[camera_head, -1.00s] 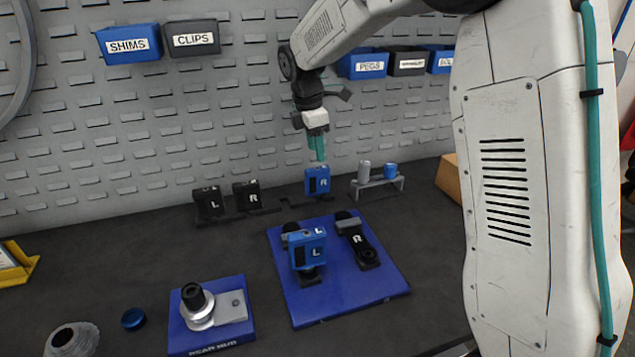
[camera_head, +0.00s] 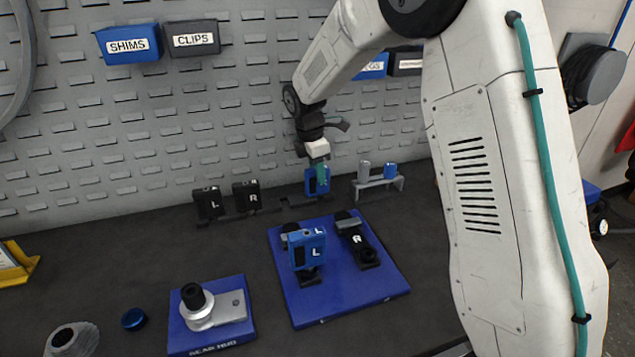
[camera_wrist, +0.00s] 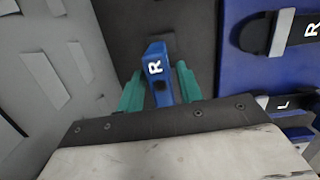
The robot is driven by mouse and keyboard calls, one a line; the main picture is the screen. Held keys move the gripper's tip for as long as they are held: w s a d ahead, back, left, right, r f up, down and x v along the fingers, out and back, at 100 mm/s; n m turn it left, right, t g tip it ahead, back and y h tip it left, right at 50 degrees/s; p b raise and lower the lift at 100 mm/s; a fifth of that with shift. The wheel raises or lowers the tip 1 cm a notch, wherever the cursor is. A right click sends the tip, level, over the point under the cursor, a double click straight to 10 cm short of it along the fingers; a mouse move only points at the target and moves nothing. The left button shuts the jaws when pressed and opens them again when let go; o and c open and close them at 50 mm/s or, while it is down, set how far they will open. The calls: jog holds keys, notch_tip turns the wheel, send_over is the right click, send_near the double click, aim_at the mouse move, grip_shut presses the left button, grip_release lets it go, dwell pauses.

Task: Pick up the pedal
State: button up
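A blue pedal marked R (camera_head: 310,184) stands upright in the rack at the back of the bench. In the wrist view the pedal (camera_wrist: 155,62) is between my gripper's two teal fingers. My gripper (camera_head: 320,178) points down over it, with one finger on each side; the fingers (camera_wrist: 159,76) look spread, with narrow gaps beside the pedal. In the head view a finger covers part of the pedal. A second blue pedal, marked L (camera_head: 308,252), is on a crank arm on the blue board (camera_head: 340,295).
Black L and R pedals (camera_head: 209,203) stand left in the same rack. A small grey stand (camera_head: 378,184) with two cylinders is close on the right. A crank arm marked R (camera_head: 357,240) lies on the board. The pegboard wall (camera_head: 150,130) is just behind.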

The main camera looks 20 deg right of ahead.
grip_shut()
